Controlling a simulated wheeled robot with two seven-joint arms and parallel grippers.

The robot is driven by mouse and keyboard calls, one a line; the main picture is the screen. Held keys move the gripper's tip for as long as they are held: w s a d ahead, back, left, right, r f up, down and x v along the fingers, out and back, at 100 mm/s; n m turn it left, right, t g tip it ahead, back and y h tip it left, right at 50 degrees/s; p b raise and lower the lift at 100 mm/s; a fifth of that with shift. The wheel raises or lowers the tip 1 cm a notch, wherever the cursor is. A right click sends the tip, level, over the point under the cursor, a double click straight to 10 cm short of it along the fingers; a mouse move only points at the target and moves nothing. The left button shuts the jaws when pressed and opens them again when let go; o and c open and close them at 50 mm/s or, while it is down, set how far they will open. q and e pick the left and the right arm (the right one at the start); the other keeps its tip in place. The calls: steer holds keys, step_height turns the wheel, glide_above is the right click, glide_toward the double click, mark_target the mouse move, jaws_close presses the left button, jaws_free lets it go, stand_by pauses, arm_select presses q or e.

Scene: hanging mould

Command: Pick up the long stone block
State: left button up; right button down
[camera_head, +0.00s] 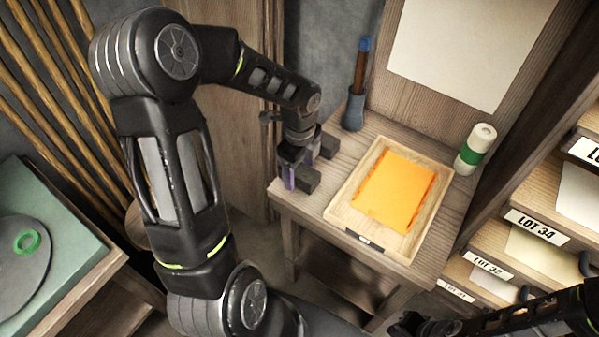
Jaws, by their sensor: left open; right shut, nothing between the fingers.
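My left gripper (318,165) points down at the left edge of the small wooden table (455,205). Its two dark fingertips are apart, with nothing visible between them. It is just left of a shallow wooden tray (340,216) with an orange sheet (396,190) lying in it. My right gripper (408,326) is low at the bottom right, in front of the table and partly cut off by the frame's edge. It is shut and holds nothing.
A grey holder with a brown, blue-tipped stick (354,108) stands at the table's back left. A white and green roll (476,148) stands at its right. Labelled shelves (538,224) rise at right. A green-topped bench (60,235) with a green ring (27,242) is at left.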

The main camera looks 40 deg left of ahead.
arm_select(q)
steer(key=shift+f, duration=0.3)
stand_by(0.4)
jaws_close()
stand_by(0.6)
